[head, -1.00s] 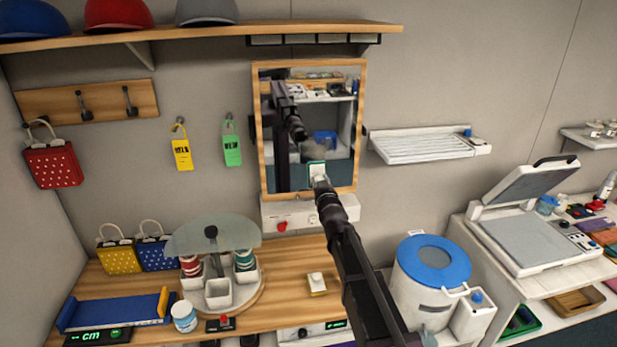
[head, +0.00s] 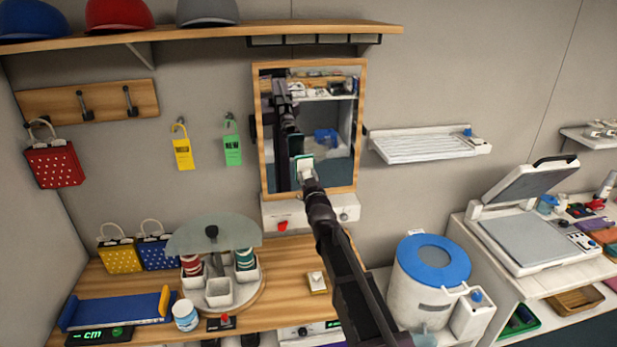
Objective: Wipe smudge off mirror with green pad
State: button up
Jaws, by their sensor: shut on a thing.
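The wood-framed mirror (head: 361,115) hangs on the grey wall under the shelf. The glass reflects my dark arm, a shelf and a blue item. I cannot make out a clear smudge; part of the lower glass is hidden behind the pad and gripper.
A white box with a red knob (head: 283,226) sits just below the mirror. A slatted white rack (head: 430,146) is to its right. Yellow and green tags (head: 232,150) hang to its left. A blue-lidded bucket (head: 433,259) stands below right.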

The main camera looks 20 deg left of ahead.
aim_at(304, 167)
jog(key=shift+w, duration=0.1)
jog(key=shift+f+x, duration=0.15)
jog(key=shift+x, duration=1.3)
jog(key=shift+f+x, duration=0.2)
jog(key=shift+x, duration=1.25)
jog(key=shift+x, duration=1)
jog(key=shift+d+f, duration=0.1)
jog(key=shift+d, duration=0.05)
jog(key=shift+w+d, duration=0.55)
jog(key=shift+d, duration=0.3)
jog(key=shift+w+d, duration=0.5)
jog(key=shift+d, duration=0.3)
jog(key=shift+w+d, duration=0.55)
jog(key=shift+d, duration=0.3)
jog(key=shift+w+d, duration=0.55)
jog(key=shift+d, duration=0.25)
jog(key=shift+w+d, duration=0.5)
jog(key=shift+d, duration=0.4)
jog(key=shift+w+d, duration=0.5)
jog(key=shift+d, duration=0.35)
